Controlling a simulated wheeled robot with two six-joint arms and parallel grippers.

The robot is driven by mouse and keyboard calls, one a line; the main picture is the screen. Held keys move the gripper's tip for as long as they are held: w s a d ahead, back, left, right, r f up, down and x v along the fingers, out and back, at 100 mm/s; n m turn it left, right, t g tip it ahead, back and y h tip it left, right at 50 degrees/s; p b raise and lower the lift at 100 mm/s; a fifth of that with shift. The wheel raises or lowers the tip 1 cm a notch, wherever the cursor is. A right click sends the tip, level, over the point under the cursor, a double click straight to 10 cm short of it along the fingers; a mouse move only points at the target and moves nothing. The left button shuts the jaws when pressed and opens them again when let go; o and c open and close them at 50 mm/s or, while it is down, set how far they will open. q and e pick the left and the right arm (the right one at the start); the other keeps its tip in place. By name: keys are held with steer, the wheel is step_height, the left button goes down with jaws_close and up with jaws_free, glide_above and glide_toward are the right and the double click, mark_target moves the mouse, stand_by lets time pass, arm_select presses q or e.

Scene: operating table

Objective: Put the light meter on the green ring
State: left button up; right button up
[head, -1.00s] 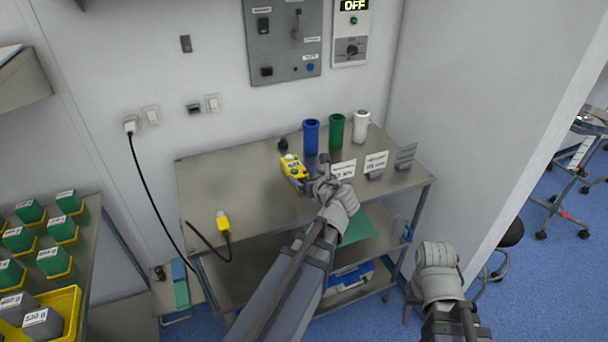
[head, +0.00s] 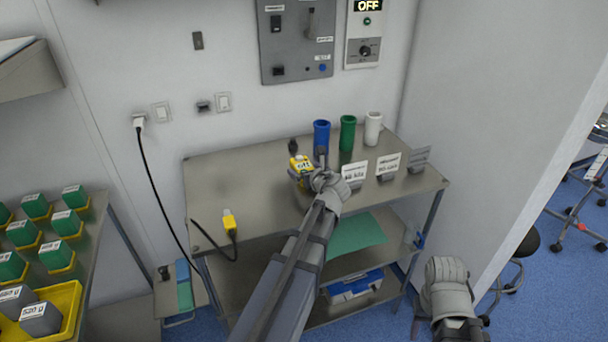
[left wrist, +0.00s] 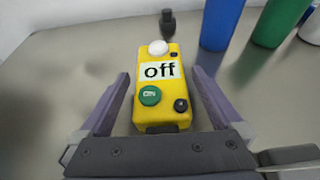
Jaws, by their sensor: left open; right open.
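The yellow light meter (head: 299,166) lies on the steel table, in front of a small black object. In the left wrist view the meter (left wrist: 164,95) shows an "off" display, a white dome, a green button and a black knob. My left gripper (head: 312,176) is open, with its two fingers on either side of the meter's lower part and gaps showing at both sides. In the head view the gripper partly hides the meter. My right gripper (head: 447,268) is apart from the table at the lower right. I cannot make out a green ring.
Blue (head: 321,136), green (head: 347,133) and white (head: 373,129) cylinders stand behind the meter, with label cards (head: 387,166) to the right. A yellow plug (head: 229,221) with a black cable lies front left.

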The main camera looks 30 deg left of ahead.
arm_select(q)
steer(key=shift+x, duration=0.9)
steer(key=shift+d, duration=0.1)
steer(key=c, duration=1.5)
